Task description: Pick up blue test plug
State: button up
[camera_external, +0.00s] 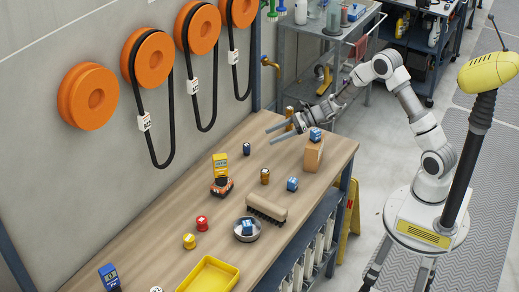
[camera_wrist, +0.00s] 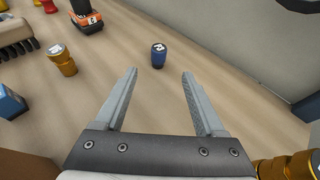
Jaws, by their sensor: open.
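The blue test plug (camera_external: 246,149) is a small dark blue cylinder with a white-marked top, standing upright on the wooden bench towards the wall. In the wrist view the blue test plug (camera_wrist: 158,55) stands in line with the gap between my fingers, a little beyond their tips. My gripper (camera_external: 268,136) is open and empty, reaching over the bench from the right. Its two grey fingers (camera_wrist: 160,73) point towards the plug and do not touch it.
A bronze plug (camera_external: 265,176), a blue block (camera_external: 292,184), a brush (camera_external: 267,208) and an orange-black tool (camera_external: 221,186) lie nearby. Bare wood surrounds the blue plug.

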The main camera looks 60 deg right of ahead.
aim_at(247, 147)
jog(key=x, duration=1.1)
jog(key=shift+w+a, duration=0.15)
jog(key=shift+a, duration=0.2)
grip_shut()
